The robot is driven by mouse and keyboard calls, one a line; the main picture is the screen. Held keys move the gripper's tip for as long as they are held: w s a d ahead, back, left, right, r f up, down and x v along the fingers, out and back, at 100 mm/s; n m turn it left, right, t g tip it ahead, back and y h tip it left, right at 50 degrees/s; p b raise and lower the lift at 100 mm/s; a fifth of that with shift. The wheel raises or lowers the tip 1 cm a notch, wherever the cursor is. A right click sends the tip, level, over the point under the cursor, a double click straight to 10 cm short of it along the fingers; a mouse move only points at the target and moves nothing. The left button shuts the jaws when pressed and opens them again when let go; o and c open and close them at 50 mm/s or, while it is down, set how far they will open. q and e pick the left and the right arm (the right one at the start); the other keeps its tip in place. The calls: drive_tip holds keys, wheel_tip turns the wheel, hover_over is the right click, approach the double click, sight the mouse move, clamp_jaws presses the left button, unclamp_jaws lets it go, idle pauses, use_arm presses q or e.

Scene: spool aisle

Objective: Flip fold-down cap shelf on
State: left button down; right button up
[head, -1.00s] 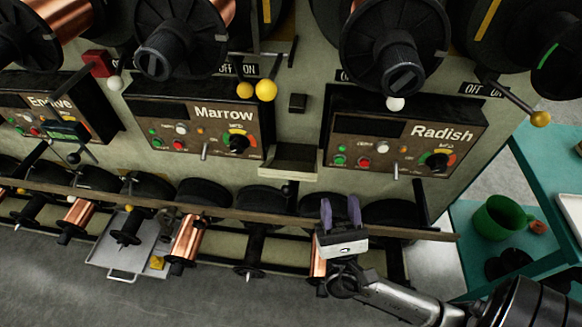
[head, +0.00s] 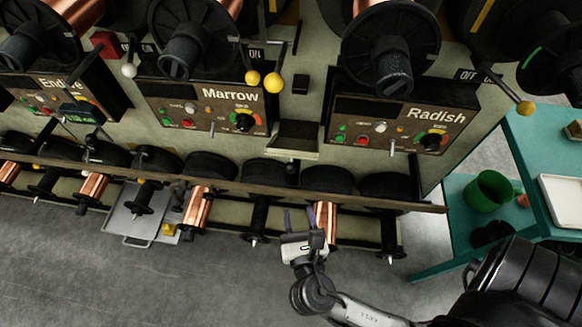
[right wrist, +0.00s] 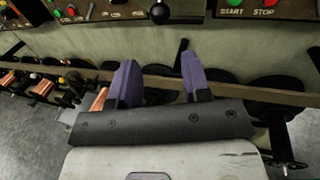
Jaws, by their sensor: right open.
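The small cap shelf (head: 293,153) is on the pale machine wall between the Marrow and Radish panels. It shows a dark face with a pale front edge; I cannot tell surely how it is folded. A black ball knob (head: 291,168) shows just below it. A black knob also shows at the top of the right wrist view (right wrist: 160,12). My right gripper (head: 300,218) is open and empty, below the shelf and in front of the lower spool row. Its purple fingers stand apart in the right wrist view (right wrist: 158,70). My left gripper is not in view.
A long rail (head: 220,205) runs along the lower spools, between my gripper and the wall. The Marrow panel (head: 205,108) and Radish panel (head: 400,125) flank the shelf. A teal bench (head: 545,130) with a green cup (head: 489,190) stands at right. The floor at lower left is clear.

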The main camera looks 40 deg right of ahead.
sight(291, 169)
drive_tip(key=b+x, duration=0.2)
drive_tip(key=x, duration=1)
drive_tip(key=shift+w+d, duration=0.1)
drive_tip(key=shift+w, duration=0.1)
drive_tip(key=shift+w+d, duration=0.15)
drive_tip(key=shift+w, duration=0.05)
clamp_jaws()
